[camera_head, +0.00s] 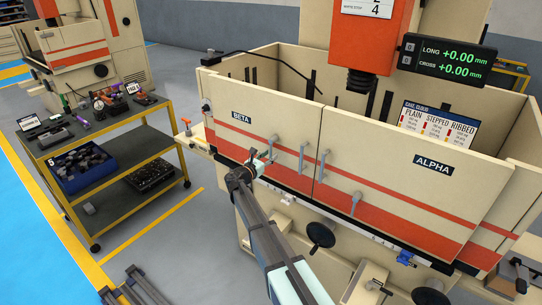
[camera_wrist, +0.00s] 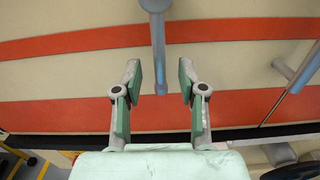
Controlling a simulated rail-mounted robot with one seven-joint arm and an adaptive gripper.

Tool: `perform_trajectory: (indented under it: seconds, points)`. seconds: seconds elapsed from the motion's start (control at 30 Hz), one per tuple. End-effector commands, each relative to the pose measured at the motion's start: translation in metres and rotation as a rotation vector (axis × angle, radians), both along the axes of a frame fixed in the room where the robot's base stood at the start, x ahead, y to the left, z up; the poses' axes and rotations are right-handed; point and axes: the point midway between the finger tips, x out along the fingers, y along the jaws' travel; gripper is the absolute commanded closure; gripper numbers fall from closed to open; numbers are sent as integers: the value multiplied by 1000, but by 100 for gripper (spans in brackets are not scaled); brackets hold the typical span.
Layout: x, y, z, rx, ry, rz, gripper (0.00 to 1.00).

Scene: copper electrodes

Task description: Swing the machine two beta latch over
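The cream machine has a left door marked BETA (camera_head: 241,117) and a right door marked ALPHA (camera_head: 433,164), both with red stripes. A grey lever (camera_head: 273,147) hangs on the BETA door. In the wrist view a grey-blue bar (camera_wrist: 158,45), apparently this lever, hangs down from the top, its lower end between my fingers in the picture. My gripper (camera_wrist: 160,78) is open and empty, with visible space on both sides of the bar; how deep the bar sits is unclear. In the head view my gripper (camera_head: 262,164) is close to the BETA door front.
Upright handles (camera_head: 302,156) and (camera_head: 322,165) flank the door seam, and another lever (camera_head: 355,204) sits lower right. Black handwheels (camera_head: 320,235) stick out below. A tool cart (camera_head: 110,150) stands left, with open floor between.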

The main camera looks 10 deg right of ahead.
Motion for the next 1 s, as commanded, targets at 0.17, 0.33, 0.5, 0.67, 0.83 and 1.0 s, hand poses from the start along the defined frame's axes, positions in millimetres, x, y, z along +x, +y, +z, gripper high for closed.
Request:
perform_trajectory:
  seconds: [0.17,0.33,0.5,0.67,0.83,1.0]
  points:
    - [0,0,0,1,-2,0,59]
    - [-3,4,0,2,-2,1,59]
    - [-12,14,-1,2,-2,1,59]
    - [-22,25,-1,3,-2,2,59]
    - [-32,36,-1,3,-2,1,59]
    - [-39,45,0,3,-2,1,59]
